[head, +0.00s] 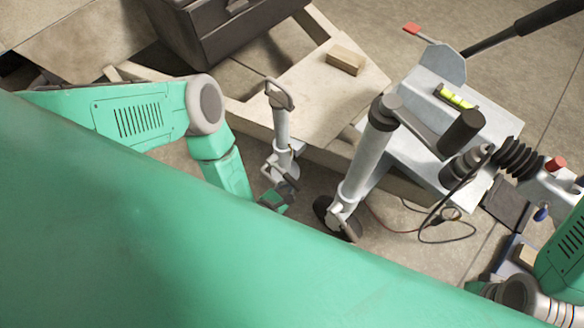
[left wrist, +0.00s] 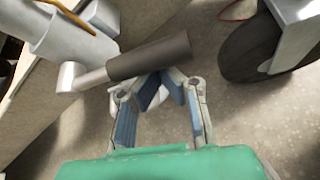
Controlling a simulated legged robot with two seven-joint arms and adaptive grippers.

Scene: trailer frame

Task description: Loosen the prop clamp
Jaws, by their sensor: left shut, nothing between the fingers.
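The prop (head: 281,125) is a grey upright tube with a loop handle on top, beside the wooden-decked frame. Its clamp (head: 284,168) sits low on the tube. In the left wrist view the tube (left wrist: 62,35) carries a grey stub with a dark cylindrical clamp handle (left wrist: 150,57). My left gripper (head: 277,197) is low beside the clamp. In the wrist view its blue-padded fingers (left wrist: 155,88) converge just under the handle, shut and empty. Whether they touch the handle, I cannot tell. My right arm shows at the lower right, but its gripper does not.
A jockey wheel post (head: 362,165) with a dark tyre stands just right of the prop; the tyre (left wrist: 262,48) also shows in the wrist view. A wooden block (head: 345,60) lies on the deck. A dark box (head: 225,35) stands behind. Loose cable (head: 447,228) lies right.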

